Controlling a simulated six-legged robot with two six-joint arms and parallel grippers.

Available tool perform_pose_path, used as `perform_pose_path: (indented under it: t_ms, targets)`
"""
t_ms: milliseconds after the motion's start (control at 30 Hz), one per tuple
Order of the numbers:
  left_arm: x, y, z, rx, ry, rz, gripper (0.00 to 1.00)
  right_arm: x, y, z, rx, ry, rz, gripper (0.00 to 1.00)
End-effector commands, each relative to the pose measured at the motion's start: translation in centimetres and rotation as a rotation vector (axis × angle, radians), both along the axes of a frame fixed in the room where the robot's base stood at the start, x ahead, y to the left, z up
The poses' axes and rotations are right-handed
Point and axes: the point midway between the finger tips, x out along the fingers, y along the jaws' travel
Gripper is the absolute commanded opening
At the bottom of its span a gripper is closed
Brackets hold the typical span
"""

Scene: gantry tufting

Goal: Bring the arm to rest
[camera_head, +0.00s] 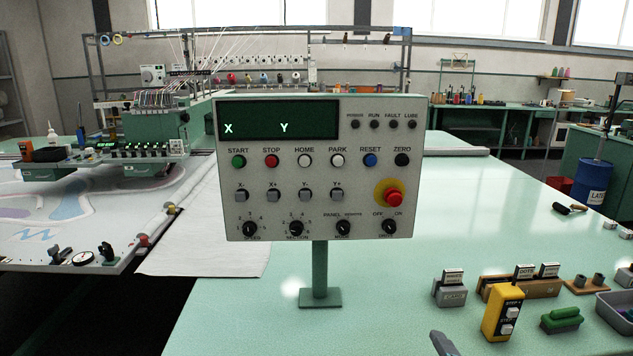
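Neither of my arms shows clearly in the head view, and no gripper can be made out. A small grey-blue piece (442,343) pokes in at the bottom edge, right of the middle. Most of it is cut off, and I cannot tell what it is. The control panel (360,215) stands upright on a green post in front of me. Its dark display shows the letters X and Y with no numbers. The panel's four indicator lamps look dark.
The green table (240,320) is clear around the panel's post. At the right stand a yellow step box (494,318), a green block (561,319), labelled holders (520,287) and a grey tray (608,308). The tufting machine (160,125) and its white cloth (190,245) are at the left.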

Motion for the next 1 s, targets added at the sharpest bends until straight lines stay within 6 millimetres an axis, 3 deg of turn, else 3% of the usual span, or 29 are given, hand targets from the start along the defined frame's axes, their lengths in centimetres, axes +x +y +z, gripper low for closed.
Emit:
perform_pose_path:
  t_ms: [167,333,467,500,600,700,900,1000]
  targets:
    - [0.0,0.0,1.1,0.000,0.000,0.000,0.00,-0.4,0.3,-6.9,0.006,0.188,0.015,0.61]
    - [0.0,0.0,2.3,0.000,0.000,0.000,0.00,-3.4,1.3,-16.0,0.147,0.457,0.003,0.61]
    - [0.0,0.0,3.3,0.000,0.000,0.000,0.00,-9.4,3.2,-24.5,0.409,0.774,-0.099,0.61]
    - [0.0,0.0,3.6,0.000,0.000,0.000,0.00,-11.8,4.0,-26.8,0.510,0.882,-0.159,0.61]
    - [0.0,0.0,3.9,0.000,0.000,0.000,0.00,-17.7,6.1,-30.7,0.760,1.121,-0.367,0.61]
    - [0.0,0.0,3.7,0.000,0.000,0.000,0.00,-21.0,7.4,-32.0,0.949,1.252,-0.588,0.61]
    - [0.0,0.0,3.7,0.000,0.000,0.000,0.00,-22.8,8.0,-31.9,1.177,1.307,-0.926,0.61]
    - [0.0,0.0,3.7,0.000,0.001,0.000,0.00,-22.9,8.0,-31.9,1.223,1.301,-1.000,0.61]
